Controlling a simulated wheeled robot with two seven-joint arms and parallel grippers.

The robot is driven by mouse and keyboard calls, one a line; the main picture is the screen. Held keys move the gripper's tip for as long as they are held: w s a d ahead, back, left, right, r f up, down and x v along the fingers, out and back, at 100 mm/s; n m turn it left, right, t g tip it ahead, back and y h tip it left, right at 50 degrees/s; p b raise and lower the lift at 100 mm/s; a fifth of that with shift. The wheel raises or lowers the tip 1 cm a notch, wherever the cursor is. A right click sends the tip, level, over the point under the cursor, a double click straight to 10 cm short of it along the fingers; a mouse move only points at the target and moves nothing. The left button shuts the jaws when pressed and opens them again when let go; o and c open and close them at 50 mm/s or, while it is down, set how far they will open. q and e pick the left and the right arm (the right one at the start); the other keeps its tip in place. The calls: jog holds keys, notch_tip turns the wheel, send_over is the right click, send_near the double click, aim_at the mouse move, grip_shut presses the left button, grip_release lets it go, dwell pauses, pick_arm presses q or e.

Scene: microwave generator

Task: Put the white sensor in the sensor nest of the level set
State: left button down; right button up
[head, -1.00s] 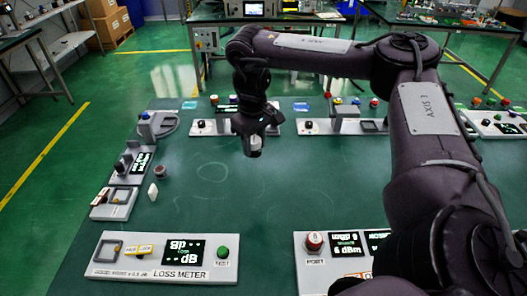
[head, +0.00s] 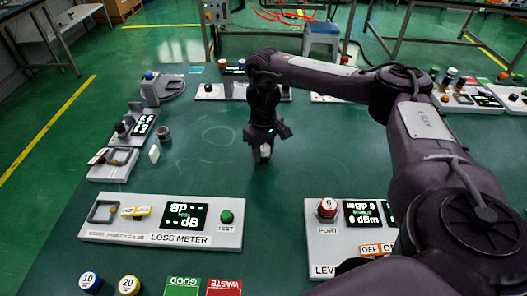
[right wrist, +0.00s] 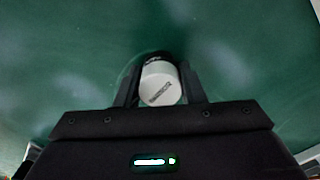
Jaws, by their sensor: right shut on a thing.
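My right gripper (head: 264,151) is shut on the white sensor (head: 266,151), above the open middle of the green table. In the right wrist view the sensor (right wrist: 160,84) is a short white cylinder with dark print on its end, between the two fingers. The level set (head: 322,240) is a light panel at the lower right with a red-capped port (head: 327,207) and a dark dBm display (head: 361,213). My right arm covers its right part, and I cannot make out its sensor nest. My left gripper is out of view.
The loss meter panel (head: 150,232) lies at the front left. Other panels line the left and far edges. The table's middle is clear.

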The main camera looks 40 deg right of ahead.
jog(key=shift+f, duration=0.1)
jog(key=o, duration=1)
jog(key=shift+f, duration=0.1)
